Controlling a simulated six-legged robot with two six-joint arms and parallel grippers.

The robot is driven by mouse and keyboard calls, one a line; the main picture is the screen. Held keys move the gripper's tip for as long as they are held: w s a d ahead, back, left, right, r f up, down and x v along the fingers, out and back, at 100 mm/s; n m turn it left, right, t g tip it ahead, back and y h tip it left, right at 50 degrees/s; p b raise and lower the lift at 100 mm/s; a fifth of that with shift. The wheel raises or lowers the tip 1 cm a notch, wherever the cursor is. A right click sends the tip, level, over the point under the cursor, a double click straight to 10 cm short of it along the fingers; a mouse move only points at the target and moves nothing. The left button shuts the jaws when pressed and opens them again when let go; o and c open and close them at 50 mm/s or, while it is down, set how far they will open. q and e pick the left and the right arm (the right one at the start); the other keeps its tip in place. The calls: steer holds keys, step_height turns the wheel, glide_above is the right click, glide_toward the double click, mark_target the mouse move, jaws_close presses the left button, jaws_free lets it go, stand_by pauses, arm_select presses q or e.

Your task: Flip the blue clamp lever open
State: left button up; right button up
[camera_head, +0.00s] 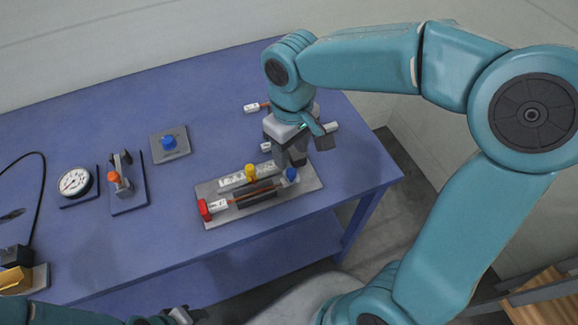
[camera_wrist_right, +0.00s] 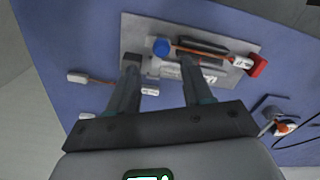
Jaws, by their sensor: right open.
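The blue clamp lever (camera_head: 291,175) shows as a small blue rounded part at the right end of a grey fixture plate (camera_head: 310,183). In the right wrist view the blue part (camera_wrist_right: 162,47) lies just beyond the fingertips, roughly between them in the picture. My right gripper (camera_head: 291,158) is above that end of the plate, pointing down. In the wrist view its two fingers (camera_wrist_right: 160,68) are apart with nothing held. I cannot tell whether a finger touches the lever. Part of my left arm (camera_head: 178,315) shows at the bottom edge; its jaws are not clear.
The plate carries a red part (camera_head: 205,210), a yellow knob (camera_head: 250,171) and a dark bar. A grey square with a blue knob (camera_head: 168,142), an orange-tipped clamp (camera_head: 117,180) and a dial gauge (camera_head: 75,182) stand left. White-handled tools lie behind my gripper. The table's front edge is close.

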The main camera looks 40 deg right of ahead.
mark_target(291, 170)
steer(key=f, duration=0.2)
steer(key=s+f, duration=0.1)
steer(key=f, duration=0.1)
steer(key=shift+s+a+f, duration=0.15)
steer(key=shift+a+f, duration=0.05)
steer(key=shift+f, duration=0.2)
steer(key=shift+w+d+f, duration=0.1)
steer(key=shift+w+f, duration=0.15)
steer(key=shift+f, duration=0.3)
steer(key=shift+w+f, duration=0.25)
steer(key=shift+f, duration=0.25)
steer(key=shift+s+r, duration=0.2)
steer(key=shift+s, duration=0.15)
steer(key=shift+w+f, duration=0.15)
steer(key=shift+w, duration=0.1)
steer(key=c, duration=0.6)
jaws_close()
